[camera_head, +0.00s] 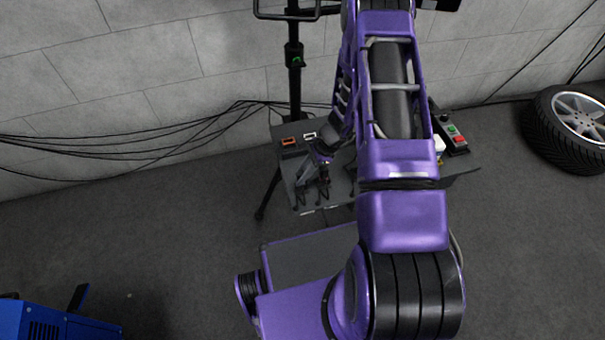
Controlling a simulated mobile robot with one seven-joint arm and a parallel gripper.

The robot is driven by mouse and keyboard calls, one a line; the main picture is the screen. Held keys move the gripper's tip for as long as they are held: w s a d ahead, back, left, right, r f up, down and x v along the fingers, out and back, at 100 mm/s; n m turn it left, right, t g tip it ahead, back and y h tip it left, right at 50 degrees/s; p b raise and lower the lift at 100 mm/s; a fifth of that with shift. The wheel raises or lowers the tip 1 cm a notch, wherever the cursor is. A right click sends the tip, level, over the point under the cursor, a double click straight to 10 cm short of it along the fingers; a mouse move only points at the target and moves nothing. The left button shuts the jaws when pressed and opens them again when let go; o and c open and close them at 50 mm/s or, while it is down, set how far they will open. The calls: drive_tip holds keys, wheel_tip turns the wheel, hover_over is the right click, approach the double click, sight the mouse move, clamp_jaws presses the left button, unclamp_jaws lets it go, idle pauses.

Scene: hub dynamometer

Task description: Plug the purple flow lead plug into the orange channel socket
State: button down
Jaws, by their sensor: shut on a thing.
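The orange channel socket (289,141) sits at the back left of the small grey table, with its orange frame facing up. My gripper (323,178) is small in the view, low over the left part of the table, to the right of and nearer than the orange socket. It is shut on a small dark lead plug at its tips. The plug's purple marking cannot be made out, and my wrist partly hides it. The plug is apart from the orange socket.
A white-framed socket (309,135) stands just right of the orange one. Dark leads (300,194) are at the table's front left edge. A control box (453,136) with green and red buttons is at the right. A black stand (294,75) rises behind. My arm covers the table's middle.

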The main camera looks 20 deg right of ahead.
drive_tip(key=shift+r+p, duration=2.05)
drive_tip(key=shift+r, duration=1.25)
drive_tip(key=shift+w, duration=0.1)
drive_tip(key=w+b, duration=0.4)
drive_tip(key=w, duration=1.1)
drive_tip(key=shift+w+b, duration=0.15)
drive_tip(key=shift+b, duration=0.15)
drive_tip(key=shift+f, duration=0.45)
